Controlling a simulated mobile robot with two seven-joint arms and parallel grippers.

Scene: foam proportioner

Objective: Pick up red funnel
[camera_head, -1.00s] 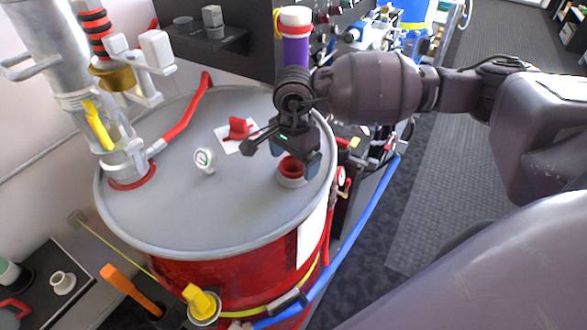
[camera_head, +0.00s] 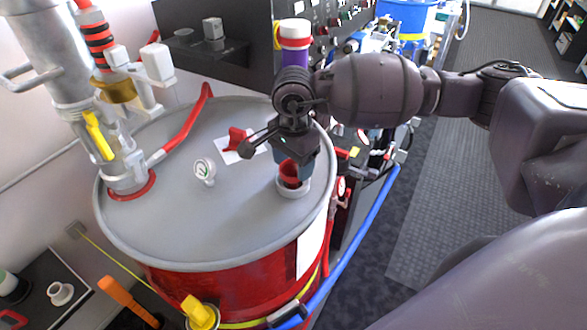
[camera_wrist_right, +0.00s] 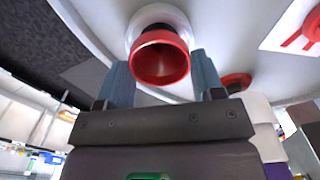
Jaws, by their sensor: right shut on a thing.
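The red funnel (camera_head: 290,176) is at the right side of the grey drum lid (camera_head: 225,215), over a pale round collar (camera_head: 293,192). My right gripper (camera_head: 291,165) reaches down from above and is shut on the funnel. In the right wrist view the funnel (camera_wrist_right: 160,60) shows its open mouth between the two blue-grey fingers (camera_wrist_right: 163,80), with the pale collar (camera_wrist_right: 158,18) just behind it. I cannot tell whether the funnel still touches the collar. My left gripper is not in view.
A red hose (camera_head: 185,127) and metal pump column (camera_head: 62,60) stand at left. A purple bottle with white cap (camera_head: 295,45) is behind the gripper.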

